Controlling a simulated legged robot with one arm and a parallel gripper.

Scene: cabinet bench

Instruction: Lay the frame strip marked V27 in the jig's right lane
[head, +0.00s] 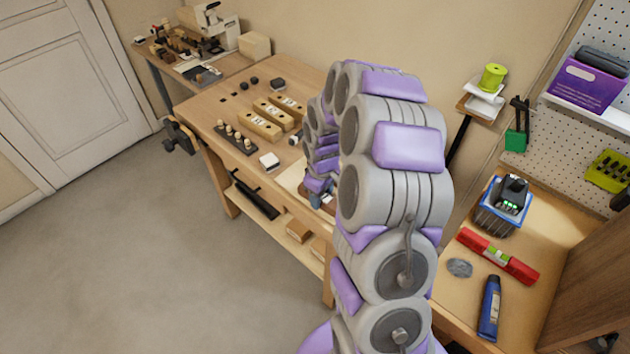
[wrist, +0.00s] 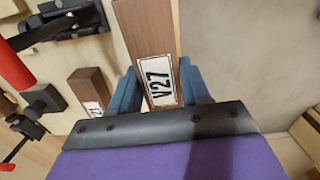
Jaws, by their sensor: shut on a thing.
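My gripper (wrist: 160,88) is shut on the brown wooden frame strip marked V27 (wrist: 146,28). The strip's white label shows between the blue fingers in the wrist view, and its length runs up out of the picture. Left of it, a shorter brown piece (wrist: 88,88) with a partly hidden white label lies on a pale board (wrist: 105,52), which may be the jig; its lanes cannot be made out. In the head view my gripper (head: 320,192) is low over the bench's near right part, and my arm hides most of that area.
Black clamp parts (wrist: 62,24) and a red handle (wrist: 12,68) stand left of the strip. Grey floor (head: 130,240) lies in front.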

